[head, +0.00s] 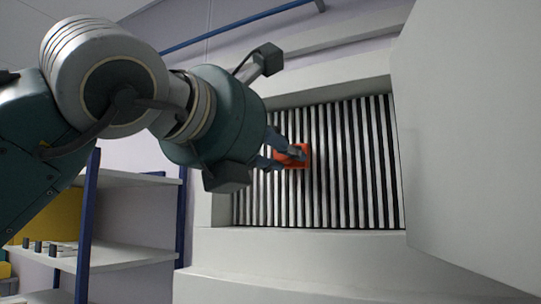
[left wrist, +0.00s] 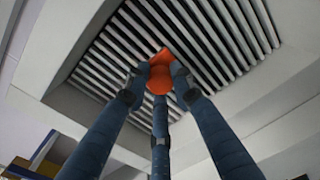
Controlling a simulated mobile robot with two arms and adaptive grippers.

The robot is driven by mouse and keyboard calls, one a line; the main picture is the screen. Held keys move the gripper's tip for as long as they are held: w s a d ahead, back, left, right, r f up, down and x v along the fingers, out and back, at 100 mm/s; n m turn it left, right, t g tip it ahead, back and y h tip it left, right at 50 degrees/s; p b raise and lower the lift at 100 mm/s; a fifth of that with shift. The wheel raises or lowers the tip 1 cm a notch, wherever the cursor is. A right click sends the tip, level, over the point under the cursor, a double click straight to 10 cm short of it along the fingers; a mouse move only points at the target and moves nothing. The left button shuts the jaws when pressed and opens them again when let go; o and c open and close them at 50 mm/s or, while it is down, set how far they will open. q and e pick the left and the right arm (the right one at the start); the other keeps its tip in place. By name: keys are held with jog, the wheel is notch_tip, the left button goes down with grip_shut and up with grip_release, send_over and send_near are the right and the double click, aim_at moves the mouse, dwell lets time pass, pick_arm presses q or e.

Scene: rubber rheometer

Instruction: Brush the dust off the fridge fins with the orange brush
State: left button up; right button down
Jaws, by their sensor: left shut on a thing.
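The fridge fins (head: 350,165) are upright pale strips with dark gaps, set in a recess of the white fridge body. They also show in the left wrist view (left wrist: 215,35). The orange brush (head: 303,153) is in front of the fins, near the middle of the panel. My left gripper (head: 283,154) is shut on the brush; its blue-grey fingers close around the orange body in the left wrist view (left wrist: 160,78). The bristles are hidden, and I cannot tell whether they touch the fins. My right gripper is not in view.
A large white panel (head: 470,140), like an open door, stands right of the fins. A sill (head: 310,242) runs below them. A shelf rack (head: 125,252) with blue posts and small items stands at lower left. A blue pipe (head: 235,26) runs along the wall above.

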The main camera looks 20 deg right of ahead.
pick_arm(q)
jog(key=shift+s+d+f, duration=0.1)
jog(key=shift+s+d, duration=0.15)
jog(key=shift+s, duration=0.05)
jog(key=s+d+b, duration=0.2)
jog(key=s+d, duration=0.2)
jog(key=s, duration=0.1)
jog(key=shift+s, duration=0.15)
dwell(0.3)
jog(key=shift+b+v, duration=1.6)
jog(key=shift+v, duration=1.3)
jog(key=shift+s, duration=0.15)
